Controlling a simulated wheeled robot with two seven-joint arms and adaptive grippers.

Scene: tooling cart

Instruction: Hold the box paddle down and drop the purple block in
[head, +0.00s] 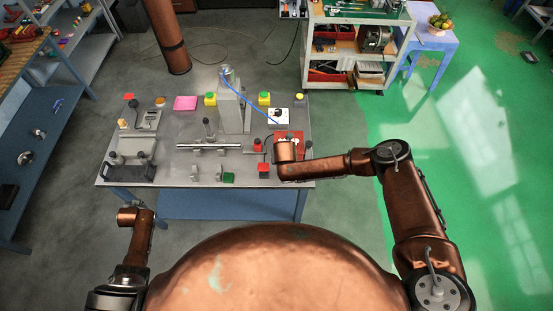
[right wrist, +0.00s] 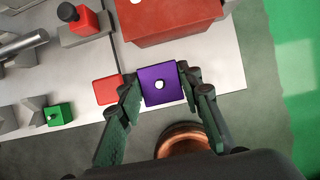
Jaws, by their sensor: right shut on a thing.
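The purple block (right wrist: 152,94) has a pale round spot on its top face. In the right wrist view my right gripper (right wrist: 163,82) has its fingers on both sides of it, shut on it. In the head view the right wrist hides block and fingers. A red box (right wrist: 175,18) lies just beyond the block; part of it also shows in the head view (head: 291,135). I cannot make out its paddle. My left gripper (head: 129,214) is off the table's front left edge, away from the box; its fingers cannot be made out.
The grey table (head: 185,170) carries a grey upright column (head: 231,110) with a blue cable, a metal rod (head: 203,147) on supports and a dark tray (head: 128,173) at front left. A red block (right wrist: 107,90) is left of the purple block. Bare floor lies in front.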

